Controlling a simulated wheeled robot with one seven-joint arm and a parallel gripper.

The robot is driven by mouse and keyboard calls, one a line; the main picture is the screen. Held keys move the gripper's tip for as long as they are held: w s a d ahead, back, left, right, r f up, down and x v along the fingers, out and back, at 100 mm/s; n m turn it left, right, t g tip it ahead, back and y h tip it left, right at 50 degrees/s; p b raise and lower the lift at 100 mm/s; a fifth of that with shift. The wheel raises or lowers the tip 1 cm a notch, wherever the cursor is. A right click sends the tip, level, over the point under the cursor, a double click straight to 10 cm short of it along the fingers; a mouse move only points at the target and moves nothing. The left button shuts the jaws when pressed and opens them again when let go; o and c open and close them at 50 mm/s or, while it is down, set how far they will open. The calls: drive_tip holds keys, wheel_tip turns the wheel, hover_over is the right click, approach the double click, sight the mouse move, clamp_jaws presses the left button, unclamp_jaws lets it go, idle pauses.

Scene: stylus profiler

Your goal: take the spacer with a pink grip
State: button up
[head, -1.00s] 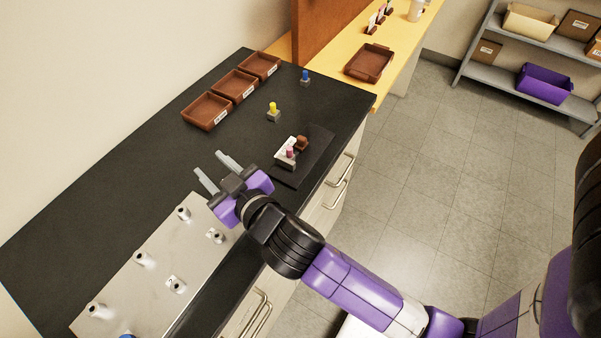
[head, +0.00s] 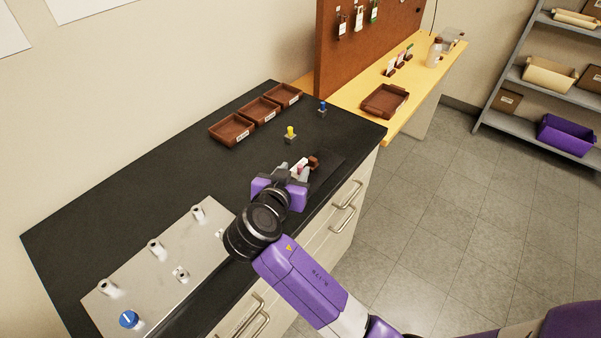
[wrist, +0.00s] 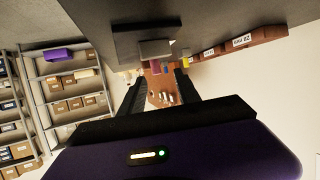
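The spacer with a pink grip (head: 301,169) stands on the dark mat near the counter's right edge, partly hidden behind my gripper (head: 290,172) in the head view. In the wrist view, which looks upside down, its pink grip (wrist: 155,66) shows below a grey block (wrist: 155,48). My gripper's two dark fingers (wrist: 160,82) are apart there, and the pink grip appears between their tips. I cannot tell whether they touch it. A yellow-grip spacer (head: 290,132) and a blue-grip spacer (head: 322,108) stand farther back, clear of my gripper.
A small brown block (head: 313,162) sits close beside the pink-grip spacer on the dark mat (head: 330,166). Several brown trays (head: 232,130) line the counter's back. A metal plate with posts (head: 160,265) lies at front left. The black counter's middle is clear.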

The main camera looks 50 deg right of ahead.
sight(299, 168)
drive_tip(key=x, duration=0.2)
drive_tip(key=p+x, duration=0.1)
drive_tip(key=shift+s+d+f, duration=0.15)
drive_tip(key=shift+d+f, duration=0.1)
drive_tip(key=shift+d, duration=0.15)
drive_tip(key=shift+d+f, duration=0.3)
drive_tip(key=shift+d, duration=0.05)
clamp_jaws()
